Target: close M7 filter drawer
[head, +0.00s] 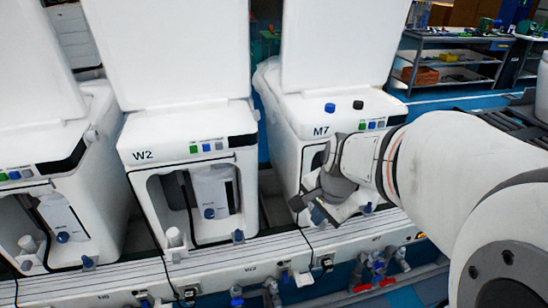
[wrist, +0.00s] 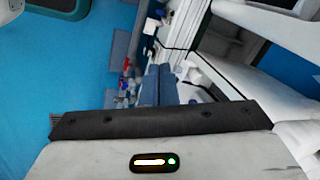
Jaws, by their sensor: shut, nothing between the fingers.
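The M7 unit (head: 322,131) is a white toilet-like machine with a raised lid, right of centre in the head view. Its front opening (head: 311,160) is mostly covered by my arm and gripper. The filter drawer cannot be made out behind them, so I cannot tell how far out it stands. My gripper (head: 318,212) is low in front of the M7 opening, pointing down and left. In the wrist view its blue-grey fingers (wrist: 157,82) lie together with nothing between them. I cannot tell whether they touch the unit.
The W2 unit (head: 143,155) stands left of M7, with a blue-knobbed filter part (head: 212,190) in its opening. Another white unit is farther left. A white rail (head: 250,270) runs below, with red and blue valves (head: 378,270) under it. A shelf rack (head: 450,62) stands behind.

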